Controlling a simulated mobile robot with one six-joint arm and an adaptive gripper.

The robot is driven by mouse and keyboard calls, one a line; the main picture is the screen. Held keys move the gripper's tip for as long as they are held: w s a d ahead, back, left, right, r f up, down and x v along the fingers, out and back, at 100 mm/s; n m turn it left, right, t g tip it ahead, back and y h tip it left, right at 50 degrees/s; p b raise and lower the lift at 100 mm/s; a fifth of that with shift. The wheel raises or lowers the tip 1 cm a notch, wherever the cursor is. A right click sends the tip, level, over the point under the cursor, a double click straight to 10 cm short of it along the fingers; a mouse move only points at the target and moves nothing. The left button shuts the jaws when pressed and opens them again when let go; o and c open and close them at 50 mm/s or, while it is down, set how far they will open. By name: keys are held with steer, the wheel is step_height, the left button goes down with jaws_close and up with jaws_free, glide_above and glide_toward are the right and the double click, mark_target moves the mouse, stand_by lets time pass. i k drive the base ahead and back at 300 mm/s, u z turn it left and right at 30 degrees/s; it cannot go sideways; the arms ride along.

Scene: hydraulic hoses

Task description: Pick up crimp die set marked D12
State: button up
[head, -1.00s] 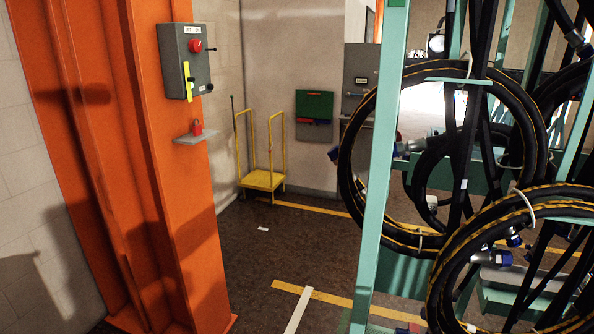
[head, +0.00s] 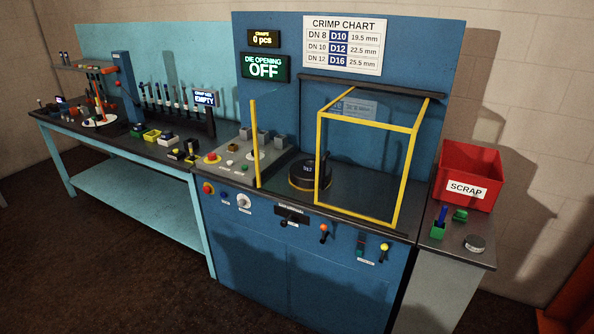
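In the head view, a round black piece (head: 310,173) with a yellowish ring at its base sits on the blue crimp machine's deck. Its small top label looks like D12 but is too blurred to read surely. The wall chart (head: 342,45) lists D12 beside DN 10 and 22.5 mm. Several grey blocks (head: 262,139) stand on the deck to the left; I see no readable marks on them. My gripper is not in view.
A yellow-framed guard (head: 369,160) stands right of the black piece, and a yellow post (head: 255,145) stands to its left. A teal bench (head: 125,150) with tools adjoins at left; a red SCRAP bin (head: 468,176) is at right. The floor in front is clear.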

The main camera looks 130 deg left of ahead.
mark_target(309, 166)
steer(key=u, duration=3.35)
steer(key=i, duration=1)
steer(key=u, duration=0.1)
